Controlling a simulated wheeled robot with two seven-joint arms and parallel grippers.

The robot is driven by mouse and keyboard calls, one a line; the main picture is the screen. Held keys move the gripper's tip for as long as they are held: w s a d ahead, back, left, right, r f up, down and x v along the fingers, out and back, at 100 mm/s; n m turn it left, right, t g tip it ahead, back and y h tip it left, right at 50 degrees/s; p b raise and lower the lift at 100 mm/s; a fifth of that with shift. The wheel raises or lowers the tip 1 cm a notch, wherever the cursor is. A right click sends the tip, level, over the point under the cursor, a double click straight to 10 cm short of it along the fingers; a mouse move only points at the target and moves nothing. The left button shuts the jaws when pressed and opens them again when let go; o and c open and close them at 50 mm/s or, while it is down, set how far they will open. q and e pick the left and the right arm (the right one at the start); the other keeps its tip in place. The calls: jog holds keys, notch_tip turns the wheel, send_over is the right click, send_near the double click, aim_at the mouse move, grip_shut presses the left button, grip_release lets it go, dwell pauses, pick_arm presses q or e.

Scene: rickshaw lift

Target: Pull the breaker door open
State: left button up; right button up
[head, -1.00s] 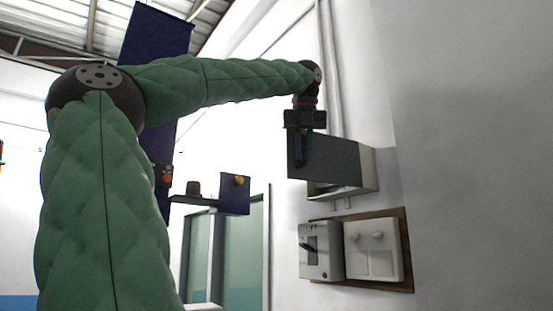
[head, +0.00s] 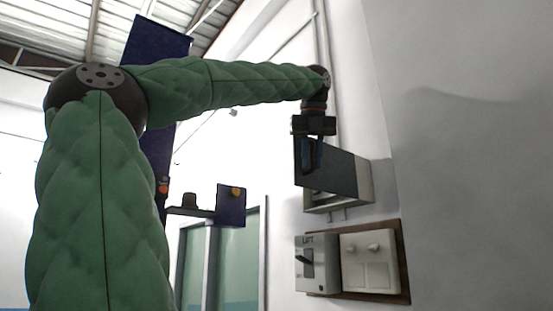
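A breaker box (head: 365,183) is fixed high on the wall, right of centre in the head view. Its flat dark grey door (head: 338,175) stands partly open, angled out to the left, and a strip of the box's underside or inside shows below it. Whether a finger touches the door, I cannot tell. Any handle is hidden by the fingers.
Below the box, a grey lift switch (head: 317,265) and a white switch unit (head: 368,262) sit on a brown board (head: 404,270). Conduits (head: 327,60) run up the wall above the box. The wall at right is bare. A glazed frame (head: 222,258) stands lower left.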

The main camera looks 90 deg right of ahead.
jog(key=shift+w+a, duration=0.1)
jog(key=shift+w, duration=0.1)
jog(key=shift+s, duration=0.1)
jog(key=shift+r, duration=0.4)
jog(key=b+v, duration=0.1)
jog(key=v, duration=0.5)
jog(key=shift+s+a+f+b, duration=0.1)
jog(key=shift+s+b, duration=0.05)
jog(key=shift+b, duration=0.15)
pick_arm(q)
jog(key=shift+w+d+r, duration=0.4)
jog(key=shift+d+r, duration=0.25)
jog(key=shift+r, duration=0.05)
jog(key=shift+w+d+r, duration=0.4)
jog(key=shift+d+r, duration=0.25)
jog(key=shift+r, duration=0.05)
pick_arm(e)
jog(key=shift+a+r, duration=0.15)
jog(key=shift+r, duration=0.4)
pick_arm(q)
jog(key=shift+a, duration=0.1)
pick_arm(e)
jog(key=shift+f, duration=0.1)
